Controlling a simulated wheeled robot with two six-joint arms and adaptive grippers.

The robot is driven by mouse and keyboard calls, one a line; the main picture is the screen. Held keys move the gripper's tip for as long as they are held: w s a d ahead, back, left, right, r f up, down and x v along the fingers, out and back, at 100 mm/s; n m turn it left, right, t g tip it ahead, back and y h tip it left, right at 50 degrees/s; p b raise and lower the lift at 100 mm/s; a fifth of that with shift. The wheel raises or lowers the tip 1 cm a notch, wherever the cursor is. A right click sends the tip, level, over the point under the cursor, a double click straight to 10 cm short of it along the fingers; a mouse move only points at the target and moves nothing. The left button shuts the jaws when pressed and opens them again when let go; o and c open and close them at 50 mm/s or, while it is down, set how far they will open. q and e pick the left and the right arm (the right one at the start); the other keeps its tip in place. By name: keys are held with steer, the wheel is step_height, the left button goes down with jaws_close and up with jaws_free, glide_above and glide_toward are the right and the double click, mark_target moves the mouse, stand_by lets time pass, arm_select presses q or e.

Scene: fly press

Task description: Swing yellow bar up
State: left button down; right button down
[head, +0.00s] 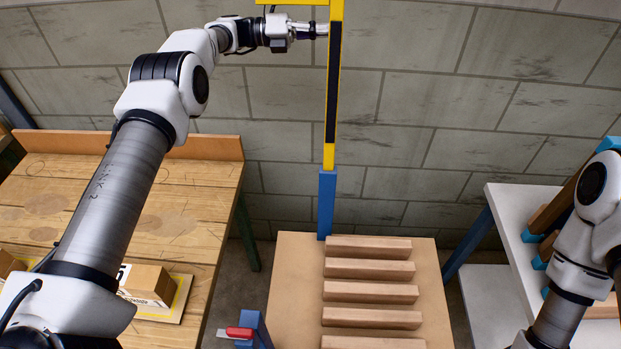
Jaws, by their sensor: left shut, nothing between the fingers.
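A tall yellow bar (333,157) with a long black strip on its face stands upright in the middle of the head view. Its lower end meets a blue post (327,205). A yellow crosspiece (296,2) runs left from it at the top edge, and the rest above is cut off. My left gripper (321,30) is shut and empty, pointing right, with its fingertips at the left side of the upper yellow bar. I cannot tell whether they touch it. My right arm shows at the right edge, but its gripper is out of view.
A board (290,285) with several wooden blocks (369,269) lies below the bar. A wooden bench (190,215) with a box (148,284) stands left. A red-handled part (240,332) is at the bottom. A white shelf (507,205) stands right; a block wall is behind.

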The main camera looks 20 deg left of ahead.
arm_select(q)
steer(key=shift+w+r, duration=0.1)
steer(key=shift+w+a+f, duration=0.1)
steer(key=shift+w+f, duration=0.1)
steer(key=shift+w, duration=0.05)
stand_by(0.3)
steer(key=v, duration=1.2)
